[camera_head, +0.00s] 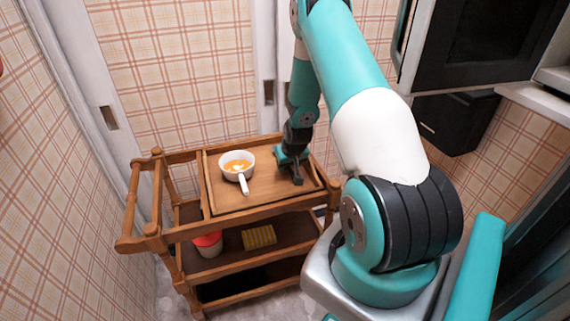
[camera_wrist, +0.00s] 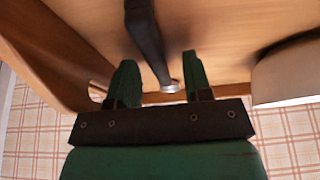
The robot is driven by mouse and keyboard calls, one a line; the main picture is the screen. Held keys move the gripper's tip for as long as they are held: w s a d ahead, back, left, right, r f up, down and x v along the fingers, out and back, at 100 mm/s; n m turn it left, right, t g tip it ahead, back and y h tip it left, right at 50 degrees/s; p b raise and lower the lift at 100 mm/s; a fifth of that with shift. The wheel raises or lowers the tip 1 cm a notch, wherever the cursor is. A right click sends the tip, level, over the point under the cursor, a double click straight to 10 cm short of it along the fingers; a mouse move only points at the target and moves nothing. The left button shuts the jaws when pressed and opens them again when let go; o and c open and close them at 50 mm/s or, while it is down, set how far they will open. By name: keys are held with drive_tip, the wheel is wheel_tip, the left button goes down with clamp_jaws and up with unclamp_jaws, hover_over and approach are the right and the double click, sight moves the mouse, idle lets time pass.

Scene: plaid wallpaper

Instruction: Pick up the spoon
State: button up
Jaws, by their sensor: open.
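A dark handle with a silvery end, which looks like the spoon (camera_wrist: 147,35), lies on the wooden tray in the wrist view. It runs from the top edge down between my two green fingers. My gripper (camera_wrist: 160,62) is open, with a finger on either side of the handle and gaps between. The rest of the spoon is cut off by the frame. In the head view my gripper (camera_head: 291,158) is low over the right part of the tray (camera_head: 262,197). A dark shape beside it there may be the spoon, but I cannot tell.
A white pan (camera_head: 237,174) of orange food stands left of my gripper, its handle pointing toward the front. The wooden cart (camera_head: 150,243) has raised rails. A red-lidded container (camera_head: 208,246) and a yellow item (camera_head: 258,237) are on the lower shelf. Plaid walls stand close behind.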

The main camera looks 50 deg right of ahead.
drive_tip(key=shift+f, duration=0.25)
idle(0.3)
clamp_jaws()
drive_tip(key=shift+r, duration=0.15)
